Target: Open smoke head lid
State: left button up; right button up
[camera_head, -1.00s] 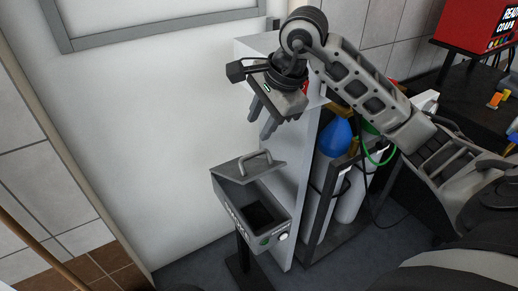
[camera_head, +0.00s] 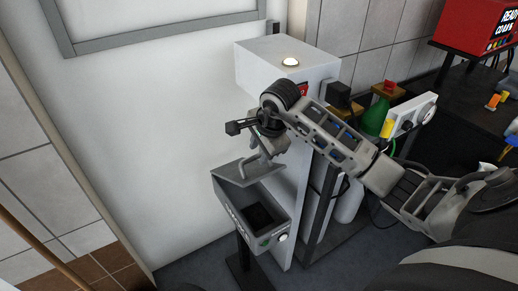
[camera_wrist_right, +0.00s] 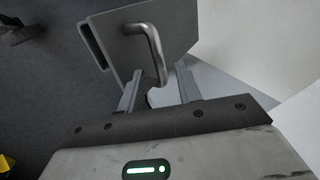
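The smoke head is a grey open-topped box (camera_head: 228,206) on a dark stand, with a dark opening inside. Its flat grey lid (camera_head: 240,172) sits raised over the back part of the box, so the front part shows open. My right gripper (camera_head: 262,151) is just above the lid, at its handle, and partly hides it. In the right wrist view, the bent metal handle (camera_wrist_right: 155,50) stands on the lid (camera_wrist_right: 110,35). The two fingers (camera_wrist_right: 158,90) are apart, and the handle's near end reaches between them. I see no grip on it. My left gripper is not in view.
A white cabinet (camera_head: 265,58) with a lit round top lamp stands right behind the box. Gas cylinders (camera_head: 348,200) in a dark rack are to its right, under my arm. A black table (camera_head: 470,100) with a red box (camera_head: 475,30) is at the far right.

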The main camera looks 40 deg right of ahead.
jog(key=shift+w+f, duration=0.15)
jog(key=shift+f, duration=0.35)
grip_shut()
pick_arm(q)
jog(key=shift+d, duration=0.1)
pick_arm(e)
jog(key=shift+w+r, duration=0.1)
